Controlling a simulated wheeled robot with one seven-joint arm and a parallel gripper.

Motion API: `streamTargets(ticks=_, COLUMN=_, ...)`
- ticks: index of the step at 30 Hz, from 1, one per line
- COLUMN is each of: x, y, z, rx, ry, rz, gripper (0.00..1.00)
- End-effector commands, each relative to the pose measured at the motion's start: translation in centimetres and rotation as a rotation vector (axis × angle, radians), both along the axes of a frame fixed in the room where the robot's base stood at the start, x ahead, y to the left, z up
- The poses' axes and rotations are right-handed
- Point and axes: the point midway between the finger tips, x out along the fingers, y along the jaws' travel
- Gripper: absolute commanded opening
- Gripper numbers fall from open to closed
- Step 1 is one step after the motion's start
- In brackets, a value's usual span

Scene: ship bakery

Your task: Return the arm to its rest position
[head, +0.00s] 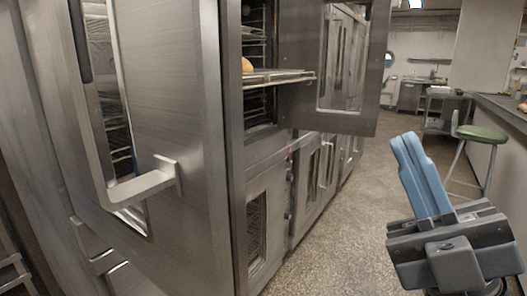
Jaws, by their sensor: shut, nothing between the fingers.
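My gripper (406,139) is at the lower right of the head view. Its blue fingers point up and a little left, lie against each other and hold nothing. The grey gripper body is below them, and the rest of my arm is mostly out of the picture. The gripper is over the open floor, apart from the ovens and the counter.
A steel oven door (160,90) with a bar handle stands close on the left. Further back an oven door (350,70) stands open beside a pulled-out rack (280,77) with a loaf (247,65). A green stool (481,133) and counter are right. The aisle floor (345,215) is clear.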

Motion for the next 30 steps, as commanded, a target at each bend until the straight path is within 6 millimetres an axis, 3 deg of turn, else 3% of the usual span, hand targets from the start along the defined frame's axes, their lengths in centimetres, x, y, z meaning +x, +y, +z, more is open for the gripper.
streamTargets(ticks=14, x=-7.2, y=-3.2, z=-13.7, rx=0.401, ry=0.562, rz=0.007, gripper=0.0)
streamTargets(ticks=24, x=-15.9, y=-5.1, z=-22.3, rx=0.591, ry=0.987, rz=-0.039, gripper=0.0)
streamTargets(ticks=30, x=-22.1, y=-6.4, z=-25.8, rx=0.665, ry=1.235, rz=-0.084, gripper=0.0)
